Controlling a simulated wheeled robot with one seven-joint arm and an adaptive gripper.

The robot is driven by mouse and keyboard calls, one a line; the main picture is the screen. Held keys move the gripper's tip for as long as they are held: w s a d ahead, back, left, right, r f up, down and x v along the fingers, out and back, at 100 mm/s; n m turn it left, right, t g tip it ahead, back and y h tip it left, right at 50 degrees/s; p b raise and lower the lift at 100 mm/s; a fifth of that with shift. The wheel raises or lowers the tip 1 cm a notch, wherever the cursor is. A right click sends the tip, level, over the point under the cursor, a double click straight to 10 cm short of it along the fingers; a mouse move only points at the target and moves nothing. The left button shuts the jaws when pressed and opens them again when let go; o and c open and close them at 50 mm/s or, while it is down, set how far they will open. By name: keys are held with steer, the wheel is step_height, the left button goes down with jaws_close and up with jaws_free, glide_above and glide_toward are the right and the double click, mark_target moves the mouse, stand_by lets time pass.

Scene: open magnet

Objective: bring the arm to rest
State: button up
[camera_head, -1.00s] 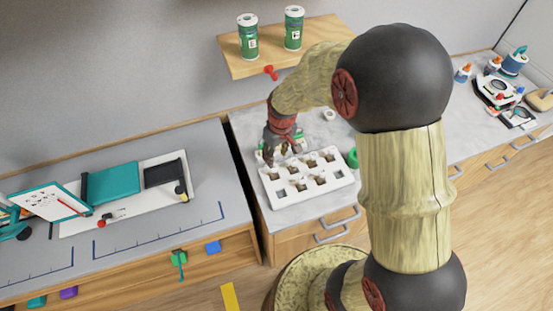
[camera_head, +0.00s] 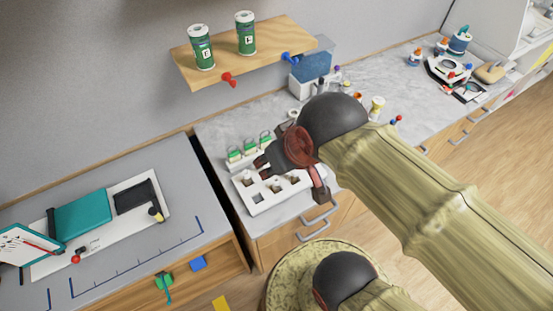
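My arm (camera_head: 425,200) reaches in from the lower right and ends in a black ball joint over the counter. My gripper (camera_head: 287,172), with dark and reddish parts, is just below and left of that joint, in front of the white tray. The joint and arm partly cover it, so I cannot tell how far its fingers are apart. I see nothing clearly held. The white tray (camera_head: 262,209) with square sockets lies on the marble counter, its right part hidden by my arm.
Green-topped items (camera_head: 249,150) stand behind the tray. A wooden shelf (camera_head: 270,55) above holds two green cans (camera_head: 201,47). A blue-and-clear container (camera_head: 311,70) and small bottles stand behind my arm. The grey desk (camera_head: 150,240) at left has bare surface at its front.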

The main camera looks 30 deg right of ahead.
stand_by(0.3)
step_height(320, 180, down, 14)
steer(key=b, duration=1.4)
steer(key=shift+f, duration=0.15)
